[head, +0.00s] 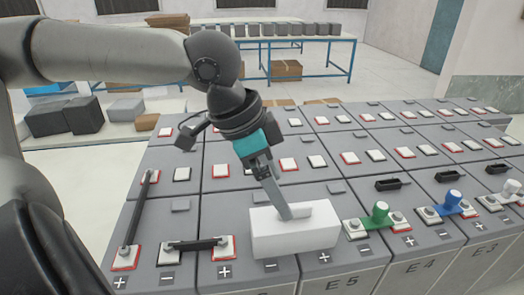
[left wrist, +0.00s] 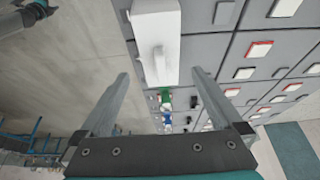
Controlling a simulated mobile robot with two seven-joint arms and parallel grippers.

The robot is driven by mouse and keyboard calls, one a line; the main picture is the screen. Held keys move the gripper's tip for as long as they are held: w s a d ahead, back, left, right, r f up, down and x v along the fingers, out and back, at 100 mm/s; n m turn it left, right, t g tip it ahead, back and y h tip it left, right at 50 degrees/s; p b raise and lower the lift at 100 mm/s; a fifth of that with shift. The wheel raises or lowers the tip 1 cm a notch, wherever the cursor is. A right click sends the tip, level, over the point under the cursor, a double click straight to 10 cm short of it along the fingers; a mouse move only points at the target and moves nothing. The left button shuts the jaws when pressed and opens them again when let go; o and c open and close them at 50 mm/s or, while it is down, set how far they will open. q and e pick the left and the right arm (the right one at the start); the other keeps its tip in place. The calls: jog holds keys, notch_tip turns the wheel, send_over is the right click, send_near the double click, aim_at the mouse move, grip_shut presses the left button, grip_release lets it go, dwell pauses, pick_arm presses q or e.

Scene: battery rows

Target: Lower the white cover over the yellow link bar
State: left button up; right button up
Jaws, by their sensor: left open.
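The white cover (head: 290,240) is a box with a raised grip on top. It sits on the front row of battery tops, left of the green link bar (head: 378,214). It also shows at the top of the left wrist view (left wrist: 168,40). No yellow link bar shows; what lies under the cover is hidden. My left gripper (head: 287,214) is right at the cover's top grip. In the left wrist view its fingers (left wrist: 161,74) are spread apart, with the grip (left wrist: 159,64) showing between them. I cannot tell whether they touch it.
Black link bars (head: 194,244) join terminals left of the cover. A blue link bar (head: 455,201) and a white one lie further right. Small black covers (head: 393,184) lie behind them. Rows of grey batteries fill the rack. A blue-framed table (head: 300,39) stands behind.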

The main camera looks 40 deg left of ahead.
pick_arm(q)
jog(key=shift+v, duration=2.95)
